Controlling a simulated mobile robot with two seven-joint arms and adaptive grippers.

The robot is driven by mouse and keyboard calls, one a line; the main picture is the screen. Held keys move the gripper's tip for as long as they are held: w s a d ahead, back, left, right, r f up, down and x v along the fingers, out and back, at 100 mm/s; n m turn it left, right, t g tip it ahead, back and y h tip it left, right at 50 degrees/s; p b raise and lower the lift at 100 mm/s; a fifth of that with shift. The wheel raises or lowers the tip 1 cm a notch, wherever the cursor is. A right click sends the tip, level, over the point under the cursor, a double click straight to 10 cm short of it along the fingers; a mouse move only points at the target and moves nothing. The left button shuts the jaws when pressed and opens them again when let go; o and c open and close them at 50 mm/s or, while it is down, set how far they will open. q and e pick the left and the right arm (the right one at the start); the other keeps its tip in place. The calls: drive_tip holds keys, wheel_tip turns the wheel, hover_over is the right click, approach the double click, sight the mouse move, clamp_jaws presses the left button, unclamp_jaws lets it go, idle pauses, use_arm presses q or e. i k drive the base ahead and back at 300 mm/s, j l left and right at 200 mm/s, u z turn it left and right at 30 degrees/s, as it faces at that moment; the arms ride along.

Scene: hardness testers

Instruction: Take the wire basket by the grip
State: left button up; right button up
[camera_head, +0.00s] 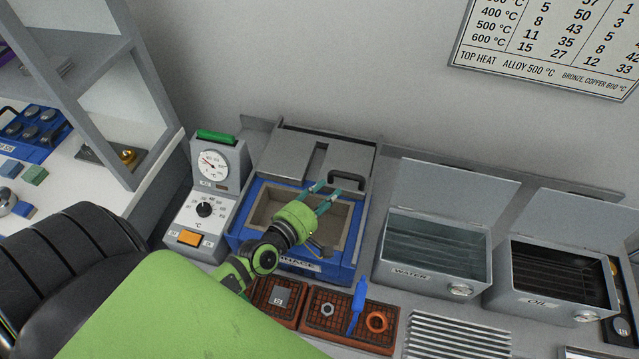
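My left gripper (324,195) reaches over the front of the blue furnace (238,232), its two teal fingers apart and no object seen between them. They are near the black lid handle (347,181); I cannot tell whether they touch it. The furnace's grey lid (300,152) is slid back and its chamber (268,207) shows open, partly hidden by the gripper. I cannot make out a wire basket for certain. A blue upright grip (358,298) stands at the right-hand brown gridded tray (345,336), beside a nut (327,310) and an orange ring (377,322). My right gripper is not in view.
A second brown tray (262,290) holds a grey block (280,296). A dial controller (204,210) stands left of the furnace. The open water tank (410,272) and oil tank (535,300), lids raised, stand to the right. A grey shelf (150,85) is at left.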

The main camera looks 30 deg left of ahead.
sight(357, 305)
drive_tip(key=k+l, duration=0.7)
drive_tip(key=k, duration=0.2)
